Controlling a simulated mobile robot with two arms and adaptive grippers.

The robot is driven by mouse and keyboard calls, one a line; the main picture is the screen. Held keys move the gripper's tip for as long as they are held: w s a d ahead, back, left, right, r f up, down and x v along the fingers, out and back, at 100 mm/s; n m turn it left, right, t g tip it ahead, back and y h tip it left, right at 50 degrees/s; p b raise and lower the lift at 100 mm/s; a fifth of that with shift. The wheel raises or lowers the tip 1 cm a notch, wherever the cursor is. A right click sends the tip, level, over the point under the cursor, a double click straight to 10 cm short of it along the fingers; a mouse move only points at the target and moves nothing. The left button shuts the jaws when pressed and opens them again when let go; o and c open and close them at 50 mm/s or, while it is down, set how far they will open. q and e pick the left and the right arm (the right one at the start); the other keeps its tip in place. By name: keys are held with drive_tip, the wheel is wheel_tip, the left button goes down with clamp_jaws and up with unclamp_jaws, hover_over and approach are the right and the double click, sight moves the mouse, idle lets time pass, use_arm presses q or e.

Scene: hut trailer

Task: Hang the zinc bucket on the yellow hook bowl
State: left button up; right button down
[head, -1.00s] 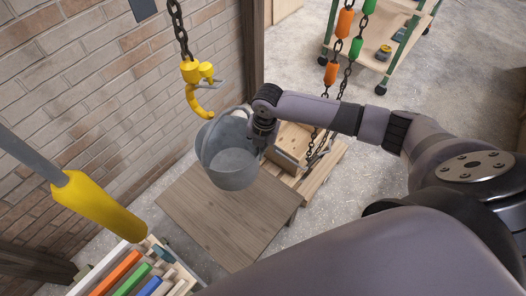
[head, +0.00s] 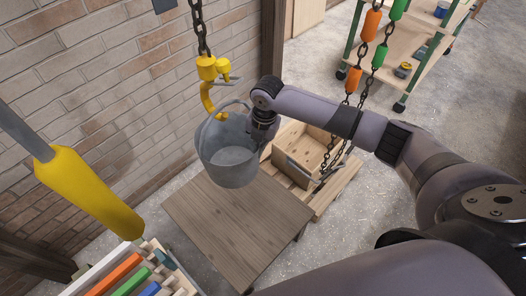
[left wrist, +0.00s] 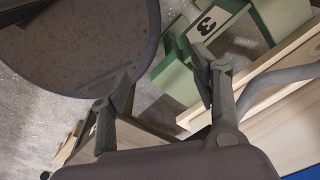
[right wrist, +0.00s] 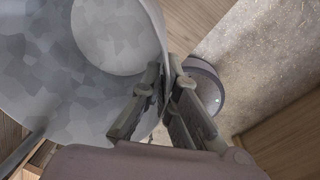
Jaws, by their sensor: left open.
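The grey zinc bucket (head: 230,168) hangs above the wooden table in the head view, its handle (head: 205,128) raised. My right gripper (head: 263,132) is at the bucket's right rim; in the right wrist view its fingers (right wrist: 163,100) close on the bucket wall (right wrist: 110,95). The yellow hook (head: 208,92) hangs on a dark chain at the bucket's upper left. Its curved tip overlaps the handle in the picture; I cannot tell whether they touch. My left gripper (left wrist: 165,92) shows only in the left wrist view, open and empty.
The wooden table (head: 240,225) below is bare. A wooden crate (head: 303,150) on a pallet stands right of it, near chains with orange and green sleeves (head: 372,22). A brick wall (head: 90,90) is behind the hook. A yellow-handled tool (head: 85,190) is at left.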

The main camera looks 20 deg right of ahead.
drive_tip(key=shift+w+a+f+b, duration=0.25)
drive_tip(key=shift+w+f+b, duration=0.4)
drive_tip(key=shift+b, duration=0.2)
drive_tip(key=shift+w+a+f+b, duration=0.3)
drive_tip(key=shift+w+f+b, duration=0.25)
drive_tip(key=shift+f+b, duration=0.25)
drive_tip(key=shift+w+a+f+b, duration=0.25)
drive_tip(key=shift+w+f+b, duration=0.4)
drive_tip(key=shift+b, duration=0.2)
drive_tip(key=c, duration=2.3)
unclamp_jaws()
drive_tip(key=o, duration=0.6)
drive_tip(key=shift+s+f, duration=0.15)
